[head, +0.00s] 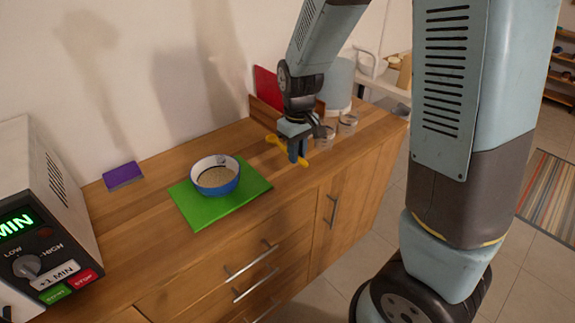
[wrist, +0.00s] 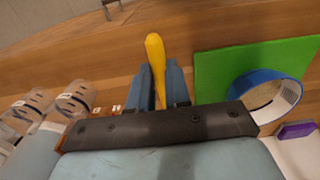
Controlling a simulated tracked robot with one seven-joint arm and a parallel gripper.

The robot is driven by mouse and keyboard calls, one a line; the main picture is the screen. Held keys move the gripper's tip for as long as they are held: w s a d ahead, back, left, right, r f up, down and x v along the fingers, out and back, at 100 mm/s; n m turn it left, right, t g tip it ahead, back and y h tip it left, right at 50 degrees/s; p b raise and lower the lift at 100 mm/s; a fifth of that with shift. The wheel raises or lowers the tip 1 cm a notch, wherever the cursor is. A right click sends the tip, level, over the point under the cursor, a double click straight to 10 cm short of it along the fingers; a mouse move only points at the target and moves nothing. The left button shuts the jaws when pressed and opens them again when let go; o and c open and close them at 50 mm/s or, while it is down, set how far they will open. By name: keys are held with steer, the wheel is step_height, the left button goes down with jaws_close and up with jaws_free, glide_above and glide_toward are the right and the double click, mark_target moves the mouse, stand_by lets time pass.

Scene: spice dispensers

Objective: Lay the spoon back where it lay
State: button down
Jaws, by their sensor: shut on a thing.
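A yellow spoon (head: 275,140) is between the blue fingers of my gripper (head: 297,152), over the wooden counter to the right of the green board. In the wrist view the spoon (wrist: 155,46) points away from me between the two fingers (wrist: 159,82), one on each side. My gripper is shut on it. Part of the spoon is hidden by the fingers and the wrist. I cannot tell whether the spoon touches the counter or is just above it.
A blue and white bowl (head: 216,181) stands on the green board (head: 200,217). Two glass jars (head: 325,138) (head: 348,123) stand close right of my gripper. A red panel (head: 267,87) is behind it. A purple block (head: 123,176) and an appliance (head: 45,190) are at left.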

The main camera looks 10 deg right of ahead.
glide_above(289, 173)
step_height(289, 173, down, 6)
steer(key=shift+s+f, duration=0.1)
steer(key=shift+a+f, duration=0.1)
steer(key=shift+f, duration=1.45)
steer(key=c, duration=1.1)
jaws_free()
steer(key=shift+f, duration=0.1)
step_height(289, 173, up, 12)
steer(key=s+d+r+m+t+y, duration=0.1)
steer(key=s+d+r+m, duration=0.1)
steer(key=s+d+r, duration=0.4)
steer(key=s+d+r+m+t, duration=0.1)
steer(key=s+d+r, duration=0.15)
steer(key=r, duration=0.45)
steer(key=s+d+r+m+t, duration=0.1)
steer(key=s+d+r, duration=0.1)
steer(key=s, duration=0.2)
steer(key=s+d+r+m+t, duration=0.1)
steer(key=s+d+r, duration=0.2)
steer(key=s, duration=0.2)
steer(key=s+d+r+m+t+h, duration=0.1)
steer(key=s+d+r, duration=0.1)
steer(key=s, duration=0.2)
steer(key=shift+s+d+r+m+t, duration=0.15)
steer(key=shift+s+d+m+t, duration=0.15)
steer(key=shift+s+m, duration=0.1)
